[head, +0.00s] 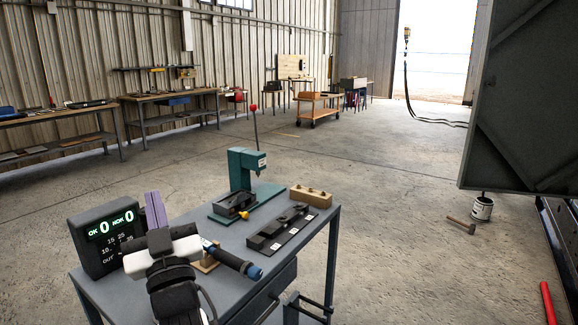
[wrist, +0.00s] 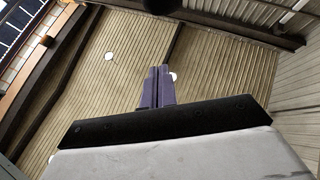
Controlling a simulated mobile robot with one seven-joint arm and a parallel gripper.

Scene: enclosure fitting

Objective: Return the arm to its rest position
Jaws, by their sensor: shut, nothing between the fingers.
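My gripper (head: 156,211) shows at the left front of the head view, with its purple fingers pointing up above the near left part of the workbench. The fingers lie together with nothing between them. In the wrist view the purple fingers (wrist: 157,88) are side by side against the ceiling and wall panels of the hall. My arm's white and black wrist parts hide part of the bench behind them.
On the grey bench (head: 205,288) stand a display box (head: 105,238) reading OK 0 and NOK 0, a green lever press (head: 242,178), a dark tray (head: 280,228), a wooden block (head: 311,196) and a blue-tipped tool (head: 238,263). Open floor lies beyond.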

